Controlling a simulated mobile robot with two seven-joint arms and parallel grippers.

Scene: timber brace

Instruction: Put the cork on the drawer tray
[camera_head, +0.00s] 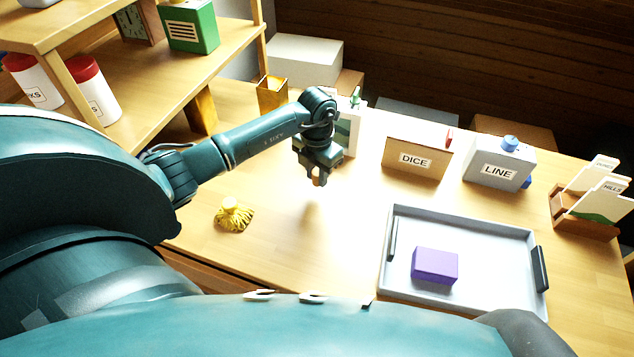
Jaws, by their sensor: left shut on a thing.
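My left gripper (318,176) hangs over the middle of the table, fingers pointing down. It is shut on a small brown thing, which looks like the cork (317,181); the fingers hide most of it. The grey drawer tray (388,272) lies on the table to the right of the gripper, with a dark handle at each side. A purple block (435,265) sits in the tray's left part; the rest of the tray floor is bare. My right gripper is not in view.
A DICE box (417,160), a LINE box (499,165) and a card holder (585,215) stand behind the tray. A yellow tasselled thing (233,214) lies at left. A wooden shelf (175,75) rises at upper left. The table between gripper and tray is clear.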

